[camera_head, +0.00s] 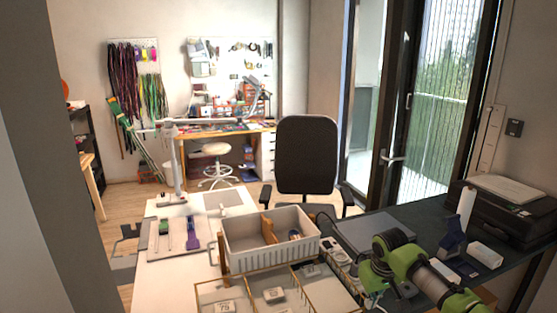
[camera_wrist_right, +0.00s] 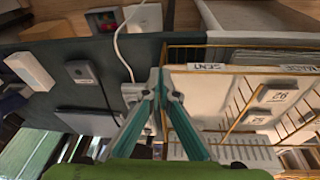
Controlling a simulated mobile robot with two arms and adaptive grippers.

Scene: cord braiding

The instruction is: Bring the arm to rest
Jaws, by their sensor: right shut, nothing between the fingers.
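My right arm (camera_head: 412,268), green and grey, comes in from the lower right over the dark desk. Its gripper (camera_head: 374,294) points down near the gap between the white table and the dark desk. In the right wrist view the two teal-edged fingers (camera_wrist_right: 160,78) meet at their tips, shut with nothing between them. A wire basket (camera_wrist_right: 215,69) with labelled dividers lies below and to the right of the fingers there. My left gripper is not in view.
A white crate (camera_head: 268,257) with a wooden divider stands on the white table (camera_head: 165,272). A black printer (camera_head: 500,212) sits on the dark desk (camera_head: 395,213). A black office chair (camera_head: 306,155) stands behind. Coloured cords (camera_head: 124,80) hang on the far wall.

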